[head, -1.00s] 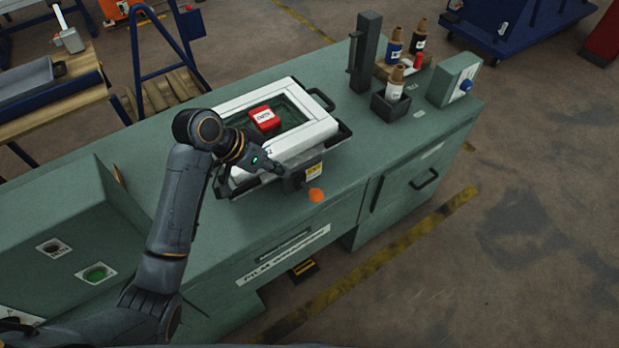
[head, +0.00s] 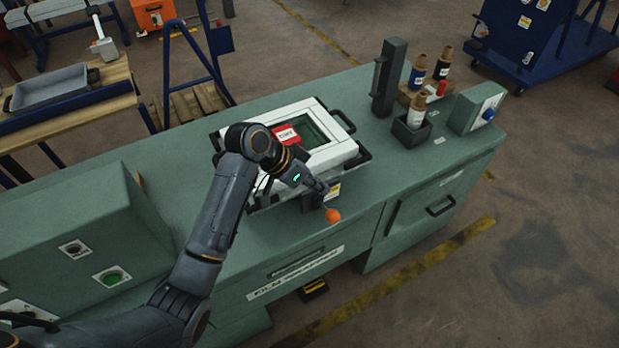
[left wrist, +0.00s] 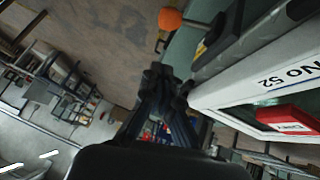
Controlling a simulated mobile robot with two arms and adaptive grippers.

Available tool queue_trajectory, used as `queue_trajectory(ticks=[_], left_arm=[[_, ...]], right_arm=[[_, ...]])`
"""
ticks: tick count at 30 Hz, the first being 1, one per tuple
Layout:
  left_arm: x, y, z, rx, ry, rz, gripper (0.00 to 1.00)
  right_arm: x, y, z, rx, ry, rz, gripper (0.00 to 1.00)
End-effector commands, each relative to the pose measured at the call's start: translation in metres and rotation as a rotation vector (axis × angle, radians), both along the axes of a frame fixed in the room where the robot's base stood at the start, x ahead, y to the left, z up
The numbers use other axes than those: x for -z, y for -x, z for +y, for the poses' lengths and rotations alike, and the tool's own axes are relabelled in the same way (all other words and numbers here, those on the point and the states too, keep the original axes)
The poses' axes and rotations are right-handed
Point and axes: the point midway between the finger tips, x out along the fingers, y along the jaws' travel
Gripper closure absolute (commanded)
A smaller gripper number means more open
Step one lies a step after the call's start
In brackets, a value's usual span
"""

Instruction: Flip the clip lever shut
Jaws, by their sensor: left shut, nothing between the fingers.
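The clip lever shows as a thin rod with an orange ball knob (head: 332,215) at the front of the white frame (head: 345,152) on the green bench. The knob hangs out past the frame's front side, by a dark block with a yellow label (head: 333,190). My left gripper (head: 322,189) is shut and empty, just above and behind the knob. In the left wrist view the orange knob (left wrist: 170,18) and its rod lie beyond the shut fingertips (left wrist: 163,72), with a gap between. My arm hides part of the frame's front-left. My right gripper is not in view.
A red block (head: 285,134) lies on the frame's inner panel. A dark upright post (head: 389,76), several bottles and a grey-green box with a blue knob (head: 474,110) stand to the right. A large green housing (head: 85,235) stands at left. The bench front is clear.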

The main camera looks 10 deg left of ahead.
Motion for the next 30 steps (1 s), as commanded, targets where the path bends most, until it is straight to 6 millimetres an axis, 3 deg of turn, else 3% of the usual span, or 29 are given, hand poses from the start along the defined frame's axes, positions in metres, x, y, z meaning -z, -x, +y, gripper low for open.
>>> queue_trajectory(ticks=[5,12,30], left_arm=[[0.029,-0.007,-0.023,0.002,0.002,0.003,1.00],[0.060,0.001,-0.022,-0.001,0.000,0.002,1.00],[0.069,0.003,-0.022,0.000,-0.007,-0.008,1.00]], right_arm=[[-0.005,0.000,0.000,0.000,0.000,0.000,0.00],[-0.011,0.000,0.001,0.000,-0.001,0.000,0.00],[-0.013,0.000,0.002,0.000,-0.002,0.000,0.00]])
